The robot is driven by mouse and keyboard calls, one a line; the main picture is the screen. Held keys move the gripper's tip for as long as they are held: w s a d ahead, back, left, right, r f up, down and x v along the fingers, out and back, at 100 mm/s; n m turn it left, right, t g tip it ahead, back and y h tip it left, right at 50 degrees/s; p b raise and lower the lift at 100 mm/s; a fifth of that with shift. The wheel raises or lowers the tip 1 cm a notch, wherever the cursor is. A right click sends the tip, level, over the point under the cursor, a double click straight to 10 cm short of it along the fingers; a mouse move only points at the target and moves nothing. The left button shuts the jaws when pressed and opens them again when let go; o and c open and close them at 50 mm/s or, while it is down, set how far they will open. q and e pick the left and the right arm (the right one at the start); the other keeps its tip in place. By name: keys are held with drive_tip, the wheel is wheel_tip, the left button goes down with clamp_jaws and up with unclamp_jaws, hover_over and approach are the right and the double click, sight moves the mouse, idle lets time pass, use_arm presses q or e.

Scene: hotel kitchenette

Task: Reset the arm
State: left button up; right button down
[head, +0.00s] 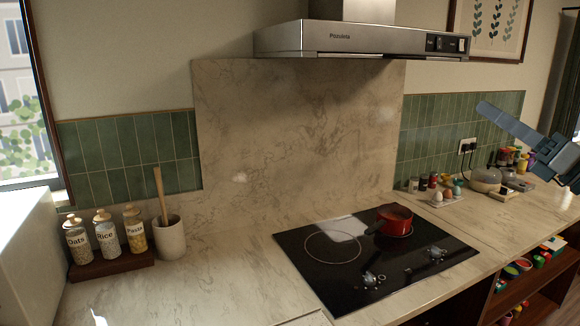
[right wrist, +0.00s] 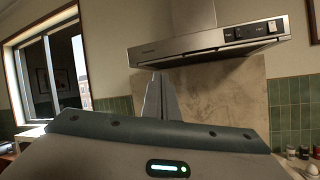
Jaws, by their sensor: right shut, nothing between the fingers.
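My right gripper (head: 486,108) is at the right edge of the head view, raised in front of the tiled wall and above the counter. Its fingers are together, point left and hold nothing. In the right wrist view the closed fingers (right wrist: 158,80) point up towards the range hood and marble splashback. My left gripper is in neither view.
The cooktop (head: 340,265) carries a red pot (head: 394,219). A range hood (head: 365,40) hangs above. Labelled jars (head: 106,236) and a utensil crock (head: 169,240) stand left. Condiments (head: 433,182) and a small appliance (head: 486,179) stand right.

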drive_tip(key=s+f+m+g+h, duration=0.1)
drive_tip(key=s+f+m+h, duration=0.2)
drive_tip(key=f+m+h, duration=1.15)
drive_tip(key=s+f+m+g+h, duration=0.1)
drive_tip(key=s+f+m+h, duration=0.3)
drive_tip(key=f+m, duration=2.05)
drive_tip(key=s+a+f+n+g+y, duration=0.1)
drive_tip(key=s+a+f+g, duration=0.1)
drive_tip(key=s+f, duration=0.35)
drive_tip(key=s+a+f+g, duration=0.2)
drive_tip(key=s+f, duration=0.1)
drive_tip(key=f, duration=0.6)
drive_tip(key=s+a+f+n+g+y, duration=0.1)
drive_tip(key=s+a+f+g, duration=0.1)
drive_tip(key=s+f, duration=0.35)
drive_tip(key=s+a+f+g+y, duration=0.25)
drive_tip(key=s+a+f, duration=0.25)
drive_tip(key=s, duration=0.3)
drive_tip(key=s+a+f+g+y, duration=0.1)
drive_tip(key=s+a+f+g, duration=0.35)
drive_tip(key=s, duration=0.35)
wheel_tip(320, 180, down, 27)
drive_tip(key=a, duration=0.1)
drive_tip(key=s+d+f+g, duration=0.1)
drive_tip(key=s+d+f, duration=0.1)
drive_tip(key=s+f, duration=1.5)
drive_tip(key=shift+s+d+f+g, duration=0.2)
drive_tip(key=shift+d+f+g, duration=0.15)
drive_tip(key=shift+f, duration=0.55)
